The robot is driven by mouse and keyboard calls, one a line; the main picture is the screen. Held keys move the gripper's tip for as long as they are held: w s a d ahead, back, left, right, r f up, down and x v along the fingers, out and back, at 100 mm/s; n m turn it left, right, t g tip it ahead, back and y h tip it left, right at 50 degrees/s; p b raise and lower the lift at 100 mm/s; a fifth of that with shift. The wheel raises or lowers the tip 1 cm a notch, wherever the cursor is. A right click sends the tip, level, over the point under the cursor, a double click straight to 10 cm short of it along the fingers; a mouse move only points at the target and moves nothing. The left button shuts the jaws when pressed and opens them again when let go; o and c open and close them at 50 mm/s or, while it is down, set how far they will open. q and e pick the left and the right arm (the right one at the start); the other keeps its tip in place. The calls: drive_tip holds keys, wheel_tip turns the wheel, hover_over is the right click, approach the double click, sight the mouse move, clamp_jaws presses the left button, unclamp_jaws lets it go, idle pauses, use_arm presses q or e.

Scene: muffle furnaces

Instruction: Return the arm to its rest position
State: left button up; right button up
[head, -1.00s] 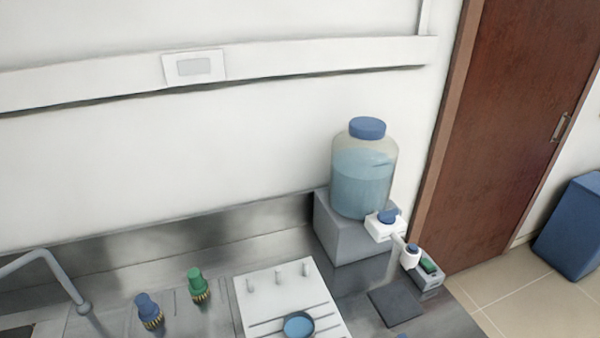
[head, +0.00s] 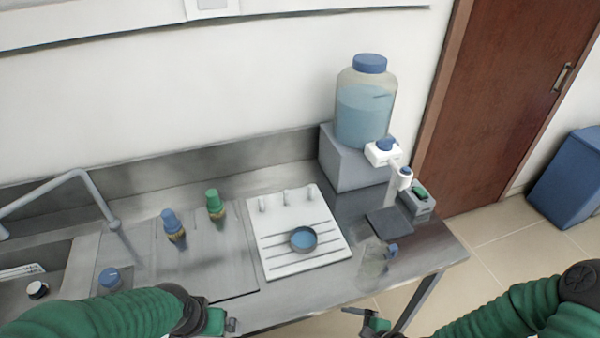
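My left arm comes in at the lower left, in a green sleeve. Its gripper (head: 232,325) is at the bottom edge, by the front of the steel bench, and its fingers are too small and cut off to read. My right arm comes in from the lower right. Its gripper (head: 362,316) is low in front of the bench's front edge, with two dark fingers that appear spread apart and nothing between them. Neither gripper touches an object that I can see.
The steel bench (head: 215,265) holds a white rack with a blue-filled dish (head: 303,239), blue (head: 174,226) and green-capped (head: 215,205) brushes or bottles, and a clear beaker (head: 374,262) near the front. A large water jar (head: 365,110) stands on a grey block. A sink tap (head: 85,185) is left.

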drive_tip(key=s+d+r+n+g+h, duration=0.3)
drive_tip(key=d+n+h, duration=0.2)
drive_tip(key=d+n, duration=0.5)
wheel_tip(320, 180, up, 9)
drive_tip(key=a+n+h, duration=0.1)
drive_tip(key=n, duration=0.7)
drive_tip(key=shift+a+n, duration=0.2)
drive_tip(key=shift+n, duration=0.1)
drive_tip(key=shift+s, duration=0.2)
drive_tip(key=shift+w+a, duration=0.1)
drive_tip(key=shift+a, duration=0.05)
